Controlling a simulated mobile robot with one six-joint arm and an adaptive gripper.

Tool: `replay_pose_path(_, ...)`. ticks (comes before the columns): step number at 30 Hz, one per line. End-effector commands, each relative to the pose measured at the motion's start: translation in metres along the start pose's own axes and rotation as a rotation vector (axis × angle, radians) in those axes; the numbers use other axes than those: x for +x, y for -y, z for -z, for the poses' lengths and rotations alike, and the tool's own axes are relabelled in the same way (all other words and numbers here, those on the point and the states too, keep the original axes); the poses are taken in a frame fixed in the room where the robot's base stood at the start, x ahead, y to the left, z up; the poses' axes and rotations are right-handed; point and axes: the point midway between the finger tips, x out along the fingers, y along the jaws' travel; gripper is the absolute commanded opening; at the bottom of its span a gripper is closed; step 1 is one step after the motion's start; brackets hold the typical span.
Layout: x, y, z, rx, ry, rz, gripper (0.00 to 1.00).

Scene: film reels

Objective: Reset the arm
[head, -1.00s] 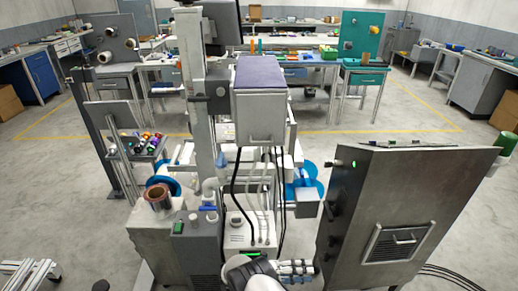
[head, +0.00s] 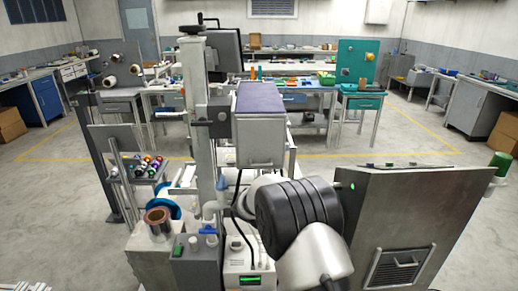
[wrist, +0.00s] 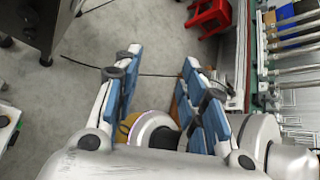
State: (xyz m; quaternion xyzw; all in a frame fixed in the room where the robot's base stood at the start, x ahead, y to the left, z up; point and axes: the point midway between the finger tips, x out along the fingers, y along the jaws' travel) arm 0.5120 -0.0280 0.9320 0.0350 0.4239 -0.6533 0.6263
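My gripper (wrist: 158,62) shows in the wrist view with its two blue-padded fingers spread apart, so it is open. Bare floor shows between the fingertips. A round pale part with a purple rim and an orange-yellow patch (wrist: 152,128) shows behind and between the fingers; I cannot tell whether it is a reel or part of me, and it does not look gripped. In the head view my arm (head: 300,215) is raised in the lower middle, in front of the machine column; the gripper itself is hidden or out of frame there.
A grey machine with a box head (head: 262,130) stands directly ahead. A slanted metal cabinet (head: 415,215) is close on the right. A copper-coloured roll (head: 158,222) sits at left. A red stool (wrist: 208,14) shows in the wrist view. Open floor lies beyond the cabinet.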

Motion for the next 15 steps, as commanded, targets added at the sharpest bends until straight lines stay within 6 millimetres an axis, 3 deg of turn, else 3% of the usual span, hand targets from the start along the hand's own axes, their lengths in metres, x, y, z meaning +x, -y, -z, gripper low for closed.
replay_pose_path(1,-0.009,0.019,-0.013,0.092,-0.051,-0.028,0.38)
replay_pose_path(6,-0.03,0.08,-0.035,0.408,-0.233,-0.094,0.38)
replay_pose_path(15,-0.054,0.188,-0.039,0.973,-0.579,-0.15,0.38)
